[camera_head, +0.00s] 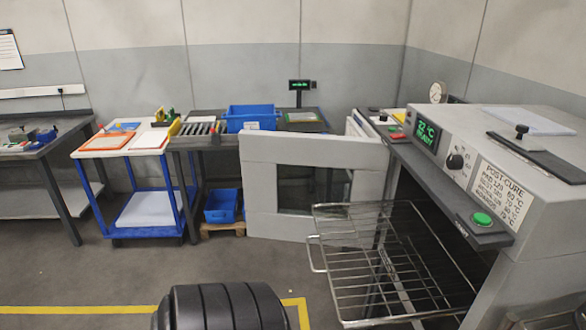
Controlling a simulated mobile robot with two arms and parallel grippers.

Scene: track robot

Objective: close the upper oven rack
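The oven (545,225) stands at the right, with a green-lit display and a sign on its sloped front. Its grey door (262,185), with a dark window, is swung wide open to the left. A wire oven rack (390,275) sticks out of the dark oven opening toward the left, level and empty. Its wire handle (317,254) is at the outer left edge. I cannot make out a separate lower rack clearly. Neither of my grippers is in view.
A green button (482,219) sits on the ledge above the rack. Behind the door are a workbench with a blue bin (252,117) and a blue-framed cart (150,208). Another bench (40,150) is far left.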

